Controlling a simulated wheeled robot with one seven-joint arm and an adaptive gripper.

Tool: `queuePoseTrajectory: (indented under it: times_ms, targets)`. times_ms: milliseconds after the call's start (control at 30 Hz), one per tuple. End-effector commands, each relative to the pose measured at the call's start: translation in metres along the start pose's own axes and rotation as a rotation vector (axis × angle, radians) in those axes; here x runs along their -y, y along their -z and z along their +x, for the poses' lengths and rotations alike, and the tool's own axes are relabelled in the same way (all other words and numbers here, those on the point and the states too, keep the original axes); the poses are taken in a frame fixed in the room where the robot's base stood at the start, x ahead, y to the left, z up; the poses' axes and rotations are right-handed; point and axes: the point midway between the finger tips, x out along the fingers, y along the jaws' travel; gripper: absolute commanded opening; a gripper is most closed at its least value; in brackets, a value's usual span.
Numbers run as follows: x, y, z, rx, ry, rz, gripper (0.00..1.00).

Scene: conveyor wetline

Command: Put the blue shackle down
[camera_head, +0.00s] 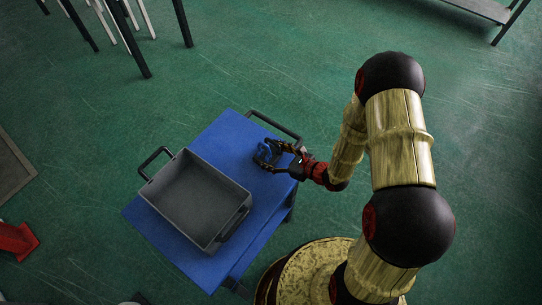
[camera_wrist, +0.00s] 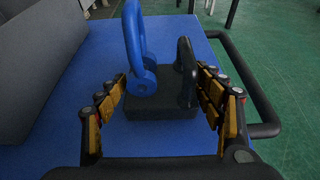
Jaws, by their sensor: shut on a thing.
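The blue shackle (camera_wrist: 137,45) is between the fingers of my gripper (camera_wrist: 163,88), its bow pointing away from my wrist. The left finger meets its blue eye; the right finger is against a black upright piece (camera_wrist: 186,72) beside it. A dark block (camera_wrist: 160,108) shows low between the fingers; whether it joins the shackle is unclear. In the head view the shackle (camera_head: 265,153) and my gripper (camera_head: 276,157) are over the back right part of the blue cart top (camera_head: 226,128). I cannot tell whether the shackle touches the top.
A grey open bin (camera_head: 240,194) stands on the cart, left of and nearer than my gripper; it looks empty. A dark cart handle (camera_head: 275,126) runs just beyond my gripper. Blue top is bare behind the bin. Green floor surrounds the cart.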

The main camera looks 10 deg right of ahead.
Motion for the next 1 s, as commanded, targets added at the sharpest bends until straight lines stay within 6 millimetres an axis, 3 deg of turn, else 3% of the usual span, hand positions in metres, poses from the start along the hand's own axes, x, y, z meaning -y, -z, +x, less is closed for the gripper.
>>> queuePoseTrajectory:
  times_ms: [300, 333, 633, 1000]
  targets:
    - [0.0005, 0.0012, 0.0008, 0.001, 0.000, -0.001, 0.26]
    - [0.0000, 0.0012, 0.0004, 0.000, 0.000, 0.000, 0.69]
    - [0.0000, 0.0007, 0.0002, 0.000, 0.000, 0.000, 0.86]
    - [0.0000, -0.0017, -0.0008, 0.000, 0.000, -0.001, 0.86]
